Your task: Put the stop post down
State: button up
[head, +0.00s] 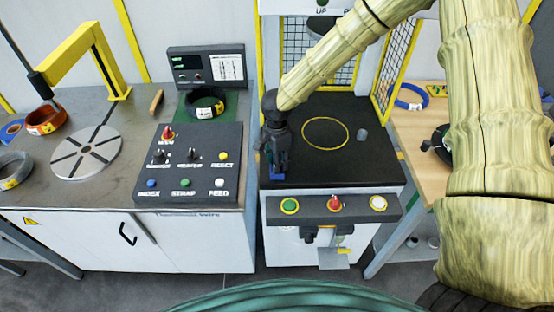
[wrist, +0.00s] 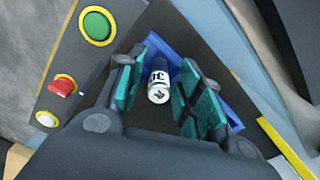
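A small white-and-black cylinder with dark markings (wrist: 159,84), which looks like the stop post, sits between the fingers in the wrist view. My gripper (wrist: 160,88) is open around it, with narrow dark gaps between the teal pads and the cylinder. A blue angled piece (wrist: 228,92) lies just beyond the fingertips on the black surface. In the head view my gripper (head: 278,160) points down at the front left corner of the black table (head: 345,172). There the fingers hide the cylinder. Whether its base touches the surface cannot be told.
A short grey cylinder (head: 361,134) stands on the black table beside a yellow ring mark (head: 325,133). The button panel (head: 333,206) runs along the table's front. The control console (head: 188,163) stands close on the left. Yellow-framed mesh guards (head: 392,80) stand behind.

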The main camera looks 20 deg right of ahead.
jog(key=shift+r, duration=0.2)
notch_tip(320, 180, up, 12)
jog(key=b, duration=0.3)
dwell(0.4)
